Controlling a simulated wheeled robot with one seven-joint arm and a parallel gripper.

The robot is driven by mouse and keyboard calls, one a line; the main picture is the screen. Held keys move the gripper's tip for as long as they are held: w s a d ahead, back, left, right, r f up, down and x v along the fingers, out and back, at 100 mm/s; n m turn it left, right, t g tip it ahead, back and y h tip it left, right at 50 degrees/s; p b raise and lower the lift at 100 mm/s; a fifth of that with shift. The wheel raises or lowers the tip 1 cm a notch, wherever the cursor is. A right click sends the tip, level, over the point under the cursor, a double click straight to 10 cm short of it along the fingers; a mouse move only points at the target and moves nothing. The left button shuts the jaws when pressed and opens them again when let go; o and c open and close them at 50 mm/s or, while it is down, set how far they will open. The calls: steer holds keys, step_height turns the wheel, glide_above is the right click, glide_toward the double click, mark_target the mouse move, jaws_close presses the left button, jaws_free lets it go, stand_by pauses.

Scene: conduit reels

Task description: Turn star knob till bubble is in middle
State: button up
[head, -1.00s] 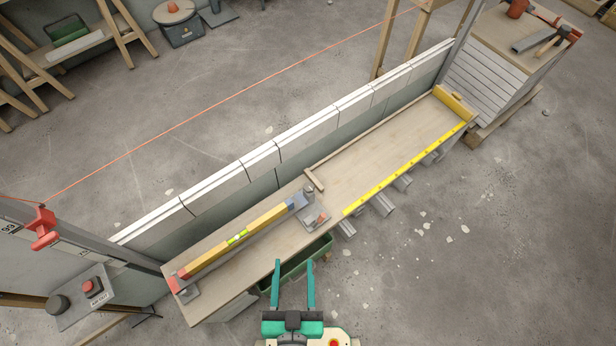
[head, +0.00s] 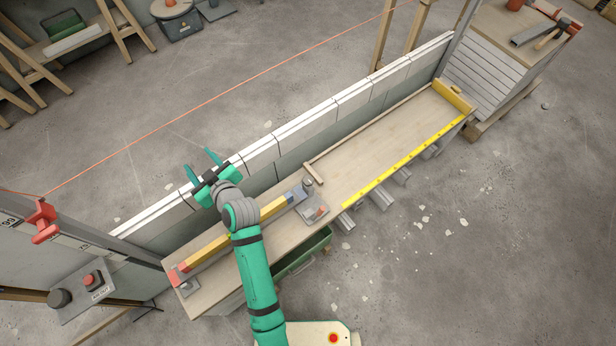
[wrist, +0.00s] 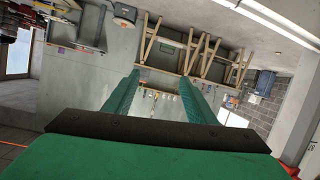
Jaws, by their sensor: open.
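A yellow spirit level (head: 272,210) with a red end lies along the left part of the wooden bench. A small dark knob (head: 307,182) stands by its right end, next to a grey metal plate (head: 315,211); its star shape is too small to make out. My arm crosses over the level and hides most of the vial, so the bubble cannot be read. My gripper (head: 199,161) is open and empty, past the level near the white wall top, left of and well away from the knob. The wrist view shows its two green fingers (wrist: 160,78) apart with nothing between them.
A low block wall (head: 310,125) runs behind the bench (head: 385,140). A wooden stick (head: 313,170) lies beyond the knob, and a yellow rule (head: 405,168) lines the front edge. An orange string (head: 200,111) stretches above the floor behind the wall. A green bin (head: 302,255) sits below the bench.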

steer(key=w+a+n+g, duration=0.1)
steer(key=w+n+g, duration=0.1)
steer(key=w+n, duration=0.15)
steer(key=n+g+h, duration=0.9)
steer(key=n, duration=0.2)
glide_above(308, 180)
step_height(308, 180, down, 11)
step_height(308, 180, down, 10)
steer(key=shift+f, duration=0.1)
steer(key=c, duration=1)
